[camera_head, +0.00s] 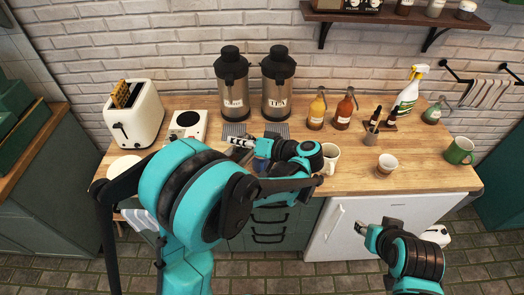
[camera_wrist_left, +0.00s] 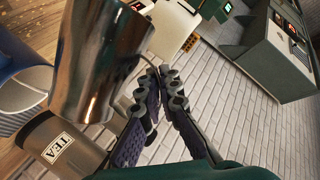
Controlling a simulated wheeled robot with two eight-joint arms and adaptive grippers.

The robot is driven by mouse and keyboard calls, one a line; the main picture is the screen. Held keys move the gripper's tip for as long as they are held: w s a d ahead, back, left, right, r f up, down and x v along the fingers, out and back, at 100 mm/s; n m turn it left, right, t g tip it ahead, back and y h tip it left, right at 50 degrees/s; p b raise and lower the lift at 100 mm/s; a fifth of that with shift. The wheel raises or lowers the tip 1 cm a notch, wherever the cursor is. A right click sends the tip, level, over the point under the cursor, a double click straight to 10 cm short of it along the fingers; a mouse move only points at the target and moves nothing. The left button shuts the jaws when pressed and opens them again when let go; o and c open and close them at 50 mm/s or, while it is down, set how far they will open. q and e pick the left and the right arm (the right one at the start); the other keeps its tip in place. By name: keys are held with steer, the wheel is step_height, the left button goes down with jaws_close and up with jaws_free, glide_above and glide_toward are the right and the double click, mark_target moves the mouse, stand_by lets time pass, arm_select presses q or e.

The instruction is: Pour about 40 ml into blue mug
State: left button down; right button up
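A dark blue mug (camera_head: 262,164) sits in front of the dispensers, largely hidden by my left arm. A blue, open-topped thing (camera_wrist_left: 24,85) shows at the left edge of the left wrist view. Two steel dispensers with black tops, a left one (camera_head: 232,90) and a right one (camera_head: 277,90), stand at the wall. A TEA label (camera_wrist_left: 62,147) and a shiny metal cylinder (camera_wrist_left: 105,55) are close to my left gripper (camera_wrist_left: 160,78). My right gripper (camera_head: 376,227) is open and empty, before the white fridge front.
A toaster (camera_head: 134,115) and a white appliance (camera_head: 188,124) stand left. A white mug (camera_head: 331,158) is right of my left forearm. Sauce bottles (camera_head: 317,112), a small cup (camera_head: 386,164), a spray bottle (camera_head: 408,93) and a green mug (camera_head: 459,151) are farther right. The front right counter is mostly clear.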

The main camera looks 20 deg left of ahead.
arm_select(q)
steer(key=s+n+p, duration=0.1)
steer(key=s+a+n+t+h+p, duration=0.1)
steer(key=p, duration=0.1)
steer(key=shift+a+r, duration=0.1)
steer(key=shift+r, duration=0.25)
steer(key=shift+s+a+f+n+t, duration=0.15)
steer(key=shift+s+n+t, duration=0.15)
steer(key=shift+n+t, duration=0.15)
steer(key=shift+s+a+f+h, duration=0.1)
steer(key=shift+f+h, duration=0.2)
steer(key=shift+f, duration=0.05)
steer(key=shift+f+n+b, duration=0.55)
steer(key=shift+f+b, duration=0.3)
steer(key=shift+b, duration=0.05)
steer(key=shift+r, duration=0.1)
steer(key=shift+t, duration=0.25)
